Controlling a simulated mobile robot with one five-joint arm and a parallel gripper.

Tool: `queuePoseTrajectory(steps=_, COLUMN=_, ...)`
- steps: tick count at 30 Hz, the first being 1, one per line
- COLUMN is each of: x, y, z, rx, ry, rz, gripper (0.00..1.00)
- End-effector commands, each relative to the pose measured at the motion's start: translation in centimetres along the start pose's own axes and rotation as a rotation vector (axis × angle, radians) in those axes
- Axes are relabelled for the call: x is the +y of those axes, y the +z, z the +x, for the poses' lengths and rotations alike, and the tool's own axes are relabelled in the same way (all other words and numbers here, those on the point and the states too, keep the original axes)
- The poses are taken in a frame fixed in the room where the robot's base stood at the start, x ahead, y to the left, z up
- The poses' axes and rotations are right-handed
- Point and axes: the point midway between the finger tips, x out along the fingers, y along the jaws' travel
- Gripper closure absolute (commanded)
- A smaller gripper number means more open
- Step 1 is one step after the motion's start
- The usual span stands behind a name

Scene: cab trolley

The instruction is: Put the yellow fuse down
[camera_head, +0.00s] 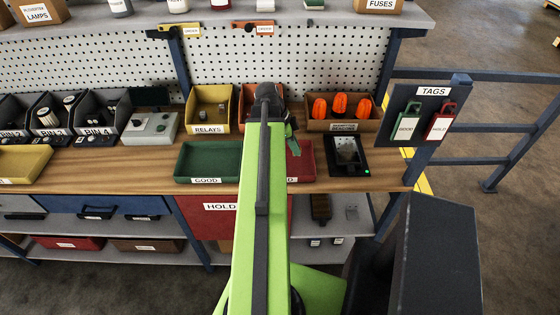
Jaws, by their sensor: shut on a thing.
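My green arm reaches forward over the workbench (100,172), and its dark end with my gripper (268,92) is at the back of the bench, in front of an orange bin (247,98). The fingertips face away and are hidden by my own arm. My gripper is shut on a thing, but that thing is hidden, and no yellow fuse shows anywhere. A green tray (183,164) labelled GOOD lies left of my arm. A red tray (302,164), partly covered by my arm, lies just right of it.
A black device (347,156) with a green light sits right of the red tray. Green and red tags hang on a board (432,92). A shelf (330,18) runs above.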

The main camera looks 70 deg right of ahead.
Motion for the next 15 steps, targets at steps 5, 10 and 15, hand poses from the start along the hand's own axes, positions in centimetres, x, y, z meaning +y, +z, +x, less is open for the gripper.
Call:
queuePoseTrajectory(steps=5, x=-2.8, y=4.8, z=1.6, rx=0.000, ry=-0.002, rz=-0.004, gripper=1.00)
queuePoseTrajectory(steps=10, x=-3.6, y=6.5, z=1.6, rx=0.000, ry=-0.001, rz=-0.002, gripper=1.00)
queuePoseTrajectory(steps=15, x=-3.5, y=6.6, z=1.8, rx=0.000, ry=0.000, rz=-0.001, gripper=1.00)
